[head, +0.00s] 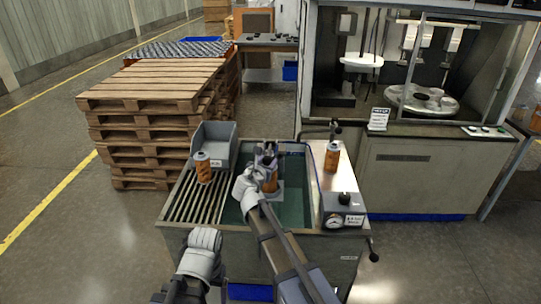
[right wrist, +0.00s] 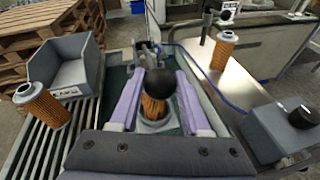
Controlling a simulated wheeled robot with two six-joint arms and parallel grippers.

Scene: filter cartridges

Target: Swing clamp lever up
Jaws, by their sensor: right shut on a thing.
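My right gripper (head: 249,180) is over the sunken basin of the test bench, at the clamp fixture (head: 266,158). In the right wrist view its two purple-padded fingers (right wrist: 160,84) are on either side of the clamp lever's black ball knob (right wrist: 161,89), shut on the lever. The lever's shaft is hidden under the knob. An orange filter cartridge (right wrist: 152,108) stands in the fixture below the knob; it also shows in the head view (head: 271,183). My left gripper (head: 202,252) hangs in front of the bench, and its fingers are not clear.
One orange cartridge (head: 203,168) stands on the slatted rack (head: 190,200) by a grey bin (head: 216,140). Another (head: 332,157) stands on the right ledge. A gauge box (head: 342,212) with a black knob sits at the right front. Stacked pallets (head: 150,105) stand behind left.

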